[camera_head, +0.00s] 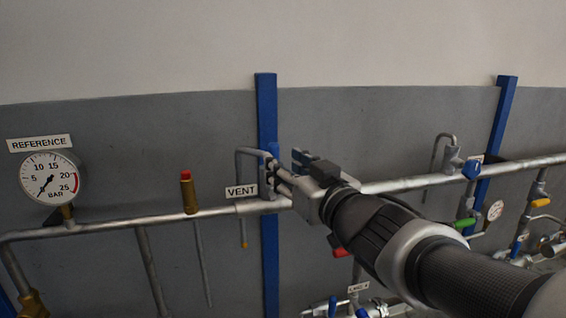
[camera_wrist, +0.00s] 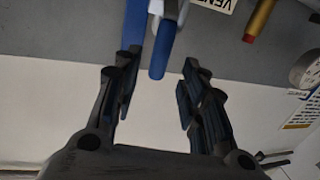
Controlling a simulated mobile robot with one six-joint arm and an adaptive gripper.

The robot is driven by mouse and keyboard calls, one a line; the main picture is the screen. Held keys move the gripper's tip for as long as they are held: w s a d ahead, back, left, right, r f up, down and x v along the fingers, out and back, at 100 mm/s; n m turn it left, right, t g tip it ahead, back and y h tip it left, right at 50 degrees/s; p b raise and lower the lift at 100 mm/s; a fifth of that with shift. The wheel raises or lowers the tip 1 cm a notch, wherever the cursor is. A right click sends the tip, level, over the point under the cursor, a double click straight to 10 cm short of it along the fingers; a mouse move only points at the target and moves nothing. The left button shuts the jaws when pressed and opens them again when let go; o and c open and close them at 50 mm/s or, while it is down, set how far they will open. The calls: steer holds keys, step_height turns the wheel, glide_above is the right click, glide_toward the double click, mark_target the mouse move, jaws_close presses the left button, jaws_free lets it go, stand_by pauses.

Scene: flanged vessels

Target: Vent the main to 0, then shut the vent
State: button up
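The vent valve (camera_head: 268,178) sits on the grey main pipe beside the VENT label (camera_head: 241,190), with a bent outlet pipe at its left. In the wrist view its blue lever (camera_wrist: 163,48) points in between my fingers, with gaps on both sides. My gripper (camera_head: 285,166) is at the valve, open and empty; it also shows in the wrist view (camera_wrist: 160,62). In the head view it hides part of the valve and lever. The REFERENCE gauge (camera_head: 53,178) has its needle pointing lower left, near the low end of its scale.
A brass fitting with a red cap (camera_head: 187,192) stands on the pipe left of the vent. A blue post (camera_head: 266,240) runs behind the valve. At right are a green-handled valve (camera_head: 464,223) and a small gauge (camera_head: 494,210), too small to read.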

steer(key=x, duration=0.6)
steer(key=shift+w+b, duration=0.1)
steer(key=shift+b, duration=0.2)
jaws_close()
stand_by(0.5)
